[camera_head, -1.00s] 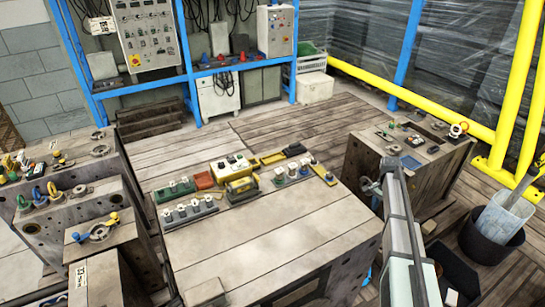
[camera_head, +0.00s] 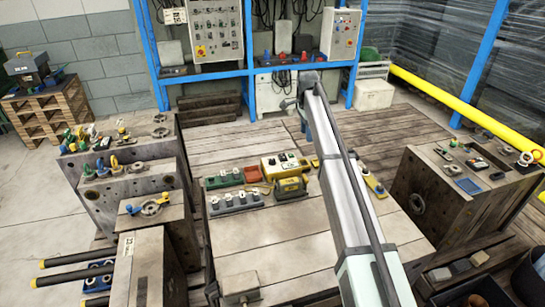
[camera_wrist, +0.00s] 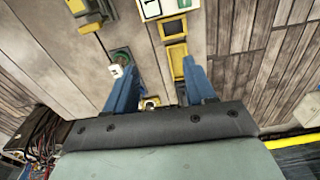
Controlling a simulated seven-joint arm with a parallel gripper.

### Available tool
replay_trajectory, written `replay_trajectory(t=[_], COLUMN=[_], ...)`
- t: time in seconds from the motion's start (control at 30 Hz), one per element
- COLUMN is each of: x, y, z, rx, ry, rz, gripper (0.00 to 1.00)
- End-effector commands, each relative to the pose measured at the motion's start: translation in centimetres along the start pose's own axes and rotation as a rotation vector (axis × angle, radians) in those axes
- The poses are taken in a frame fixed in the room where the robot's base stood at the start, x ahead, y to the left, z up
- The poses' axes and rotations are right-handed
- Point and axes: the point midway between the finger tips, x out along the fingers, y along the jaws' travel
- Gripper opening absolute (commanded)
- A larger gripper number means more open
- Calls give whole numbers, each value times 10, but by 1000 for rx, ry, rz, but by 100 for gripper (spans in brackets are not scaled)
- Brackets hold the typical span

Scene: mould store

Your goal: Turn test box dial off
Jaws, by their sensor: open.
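A yellow box with a white top and dark controls (camera_head: 284,164) stands on the wooden bench top in the head view. It looks like the test box, but its dial setting is too small to read. Part of a white-and-yellow box (camera_wrist: 160,8) shows at the top edge of the wrist view. My gripper (camera_wrist: 158,64) is open and empty, with two blue fingers apart above the bench items. A yellow tray (camera_wrist: 177,56) lies by the right finger. My arm hides part of the bench in the head view.
A grey strip with several knobs (camera_head: 236,202), a green block (camera_head: 223,179) and a yellow handled unit (camera_head: 291,187) crowd the box. The front bench top (camera_head: 270,240) is mostly bare. Other blocks stand left and right (camera_head: 428,185).

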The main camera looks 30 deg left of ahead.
Motion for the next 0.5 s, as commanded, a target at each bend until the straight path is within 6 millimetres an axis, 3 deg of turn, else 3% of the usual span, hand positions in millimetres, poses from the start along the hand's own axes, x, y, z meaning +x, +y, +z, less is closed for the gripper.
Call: replay_trajectory(t=[0.03,0.1,0.2,0.33,0.5], x=[-7,-14,-22,-27,-22], y=[-10,-18,-24,-27,-27], z=[29,61,97,123,131], rx=[-39,-84,-132,-168,-180], ry=[-11,-26,-43,-55,-59], rz=[1,4,7,11,12], gripper=[55,55,55,55,55])
